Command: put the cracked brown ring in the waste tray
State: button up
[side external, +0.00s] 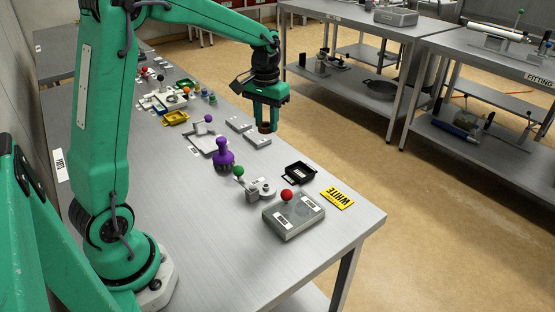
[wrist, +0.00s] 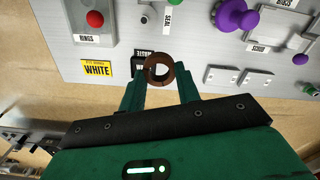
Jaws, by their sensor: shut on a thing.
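My gripper (side external: 265,122) is shut on the brown ring (wrist: 159,68) and holds it up in the air near the far edge of the bench. The ring also shows as a small dark band at the fingertips in the side view (side external: 264,128). I cannot clearly make out a crack in it. The black waste tray (side external: 300,172) lies on the bench, to the right of and nearer than the gripper in the side view. In the wrist view the tray and its WASTE label (wrist: 142,54) are partly hidden behind the ring and a finger.
A grey box with a red knob (side external: 293,214) and a yellow WHITE plate (side external: 337,198) lie near the tray. A green-knobbed fixture (side external: 256,186) and a purple knob (side external: 223,156) stand to its left. Two low grey blocks (side external: 257,139) lie by the gripper.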

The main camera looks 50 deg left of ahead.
jog(key=s+a+f+n, duration=0.25)
jog(key=a+n, duration=0.25)
jog(key=a, duration=1.2)
jog(key=n, duration=0.5)
send_over(167, 138)
notch_tip(167, 138, down, 11)
jog(key=shift+s+r, duration=0.15)
jog(key=shift+d+f, duration=0.1)
jog(key=shift+f, duration=1.95)
jog(key=o, duration=1)
jog(key=shift+f, duration=0.1)
